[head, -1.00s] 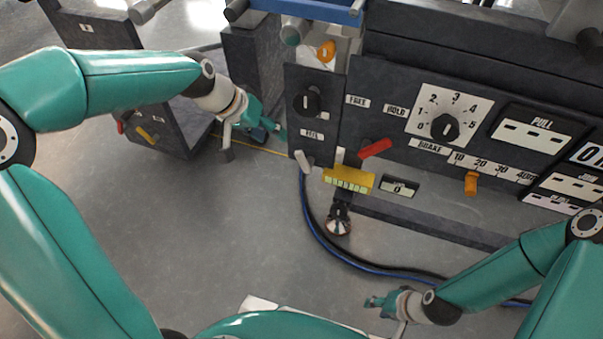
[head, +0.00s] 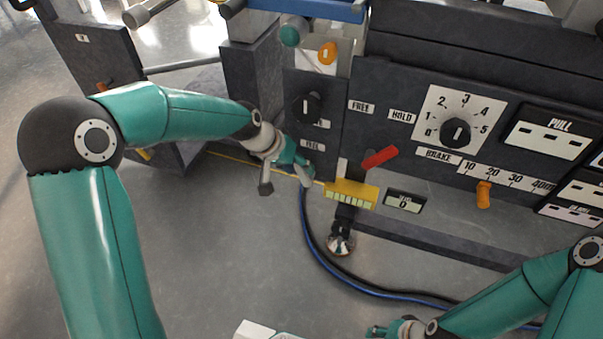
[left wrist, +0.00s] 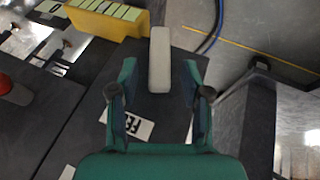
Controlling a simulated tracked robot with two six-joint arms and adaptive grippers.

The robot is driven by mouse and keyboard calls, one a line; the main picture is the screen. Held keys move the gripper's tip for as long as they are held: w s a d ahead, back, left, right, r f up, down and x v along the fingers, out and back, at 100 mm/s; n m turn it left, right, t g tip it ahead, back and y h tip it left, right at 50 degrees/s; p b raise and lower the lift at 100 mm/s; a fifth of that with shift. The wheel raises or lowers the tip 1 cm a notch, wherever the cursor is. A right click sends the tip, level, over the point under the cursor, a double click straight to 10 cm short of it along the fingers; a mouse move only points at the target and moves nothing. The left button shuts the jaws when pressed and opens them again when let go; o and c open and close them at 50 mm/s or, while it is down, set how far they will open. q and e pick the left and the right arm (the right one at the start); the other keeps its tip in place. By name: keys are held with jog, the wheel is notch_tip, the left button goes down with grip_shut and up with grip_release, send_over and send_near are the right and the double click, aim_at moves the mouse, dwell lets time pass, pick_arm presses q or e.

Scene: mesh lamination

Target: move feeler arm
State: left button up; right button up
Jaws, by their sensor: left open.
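The feeler arm is a short pale grey lever (left wrist: 159,62) on the dark panel, near a white label (left wrist: 127,125) partly covered by a finger. In the left wrist view, my left gripper (left wrist: 159,84) is open, with one finger on each side of the lever's near part. I cannot tell whether they touch it. In the head view, my left gripper (head: 297,172) is at the panel's lower left corner, by the FEEL label (head: 313,146), and largely hides the lever. My right gripper (head: 376,331) is small at the bottom edge; its jaws are unclear.
A yellow block (head: 351,193) juts out just right of the lever. A red lever (head: 380,157), a black knob (head: 307,107) and a brake dial (head: 456,132) are on the panel. Blue and black hoses (head: 335,262) run along the floor below.

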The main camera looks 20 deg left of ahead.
pick_arm(q)
jog(key=shift+x, duration=0.95)
pick_arm(e)
jog(key=shift+f, duration=0.3)
pick_arm(q)
grip_shut()
